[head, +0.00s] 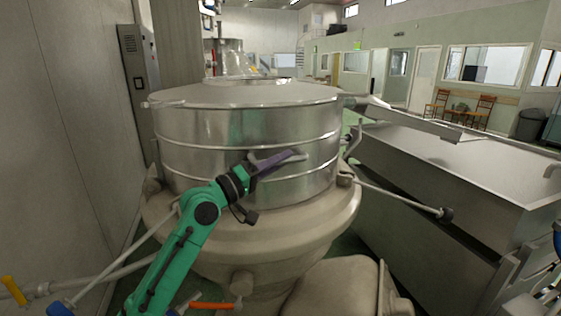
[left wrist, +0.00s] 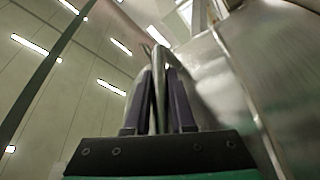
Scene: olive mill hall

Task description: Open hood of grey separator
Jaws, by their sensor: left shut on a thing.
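The grey separator is a large round machine with a broad beige-grey lower body (head: 245,238). Its hood (head: 205,135) is a shiny banded metal drum with a flat top, sitting level on that body with no gap that I can see. My left gripper (head: 281,163) is at the front of the hood, its purple fingers shut on the hood's bar handle (head: 297,157). In the left wrist view the handle (left wrist: 158,62) runs between the two fingers, beside the hood's metal wall (left wrist: 222,95). My right gripper is not in view.
A metal trough (head: 440,165) stands close on the right, with a rod (head: 400,199) reaching toward it from the separator. A grey wall (head: 60,130) and pipes close the left side. A rounded beige housing (head: 335,288) is low in front.

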